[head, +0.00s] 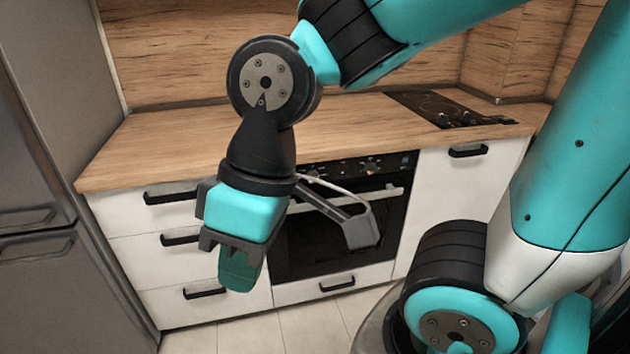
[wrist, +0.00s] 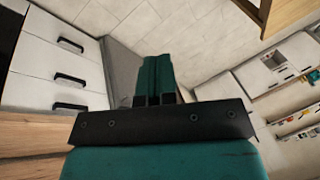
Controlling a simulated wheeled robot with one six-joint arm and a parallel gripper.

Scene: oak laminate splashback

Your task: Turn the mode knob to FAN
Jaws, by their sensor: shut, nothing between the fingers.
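The oven (head: 350,225) is built in under the wooden counter. Its black control panel (head: 395,161) runs along the top, with small knobs (head: 371,167) and pale marks. I cannot tell which knob is the mode knob, and no FAN label is readable. My arm hides the left part of the panel. My gripper (head: 238,275) points downward in front of the white drawers, left of the oven and apart from the knobs. Its teal fingers (wrist: 158,78) are together and empty in the wrist view. The wrist view does not show the oven's knobs.
The oven door handle (head: 375,194) sticks out below the panel. White drawers (head: 175,240) with black handles stand left of the oven. A steel fridge (head: 35,190) is at far left. A black cooktop (head: 445,110) lies on the counter (head: 150,150). Tiled floor is open in front.

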